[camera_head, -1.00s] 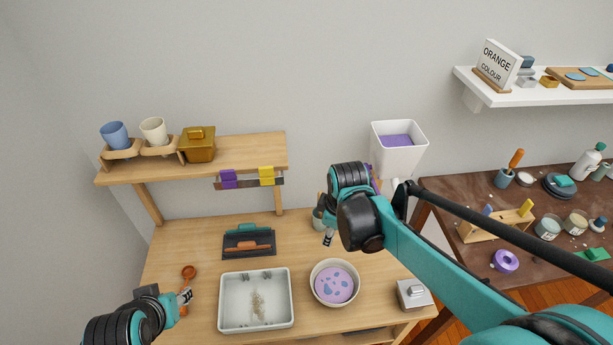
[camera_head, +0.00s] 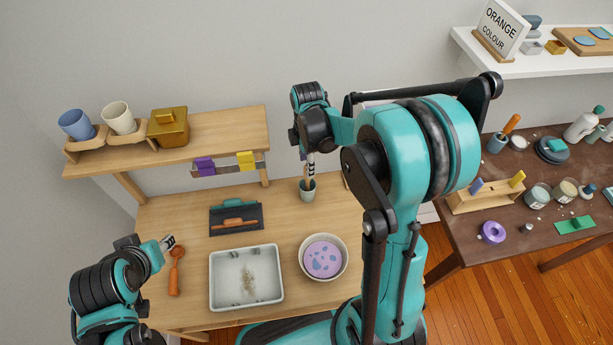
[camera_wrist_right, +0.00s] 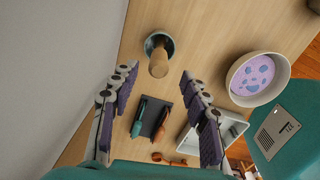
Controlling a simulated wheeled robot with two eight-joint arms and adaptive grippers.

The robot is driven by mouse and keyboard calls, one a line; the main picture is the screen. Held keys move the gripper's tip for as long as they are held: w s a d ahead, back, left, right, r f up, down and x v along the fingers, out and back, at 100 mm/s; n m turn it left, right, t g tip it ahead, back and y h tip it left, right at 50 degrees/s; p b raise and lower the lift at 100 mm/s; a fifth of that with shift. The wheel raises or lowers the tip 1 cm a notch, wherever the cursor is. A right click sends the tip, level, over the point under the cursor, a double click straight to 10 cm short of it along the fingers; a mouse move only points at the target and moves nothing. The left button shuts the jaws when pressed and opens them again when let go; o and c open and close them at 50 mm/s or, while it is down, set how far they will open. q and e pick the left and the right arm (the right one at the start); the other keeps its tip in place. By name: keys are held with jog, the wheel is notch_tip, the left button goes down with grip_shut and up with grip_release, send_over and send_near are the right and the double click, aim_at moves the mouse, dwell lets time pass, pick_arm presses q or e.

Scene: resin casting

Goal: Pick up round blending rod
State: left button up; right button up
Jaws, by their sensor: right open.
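A round wooden rod (camera_wrist_right: 158,64) stands in a small grey-green cup (camera_wrist_right: 160,42) on the wooden workbench. The cup also shows in the head view (camera_head: 307,194), below my right gripper (camera_head: 309,170). In the wrist view my right gripper (camera_wrist_right: 159,73) is open and empty, its purple-padded fingers apart on either side of the rod's line, with the rod's top ahead between the tips. No touch is visible. My left gripper (camera_head: 168,242) is near the top of a brown spoon (camera_head: 174,275) on the bench; its jaw opening is too small to judge.
A white tray (camera_head: 213,290), a bowl of purple material (camera_head: 345,262) and a dark tool holder (camera_head: 225,226) stand on the bench. A raised wooden shelf (camera_head: 230,130) with a tool rack is left of my right gripper. A brown table (camera_head: 470,225) is at right.

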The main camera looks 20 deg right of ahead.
aim_at(307, 182)
jog(key=shift+w+d+f, duration=0.15)
jog(key=shift+w+f, duration=0.15)
jog(key=shift+f, duration=0.1)
notch_tip(307, 182, down, 8)
jog(key=b, duration=0.3)
jog(key=shift+s+d+r, duration=0.1)
jog(key=shift+s+r, duration=0.05)
jog(key=shift+r, duration=0.15)
grip_shut()
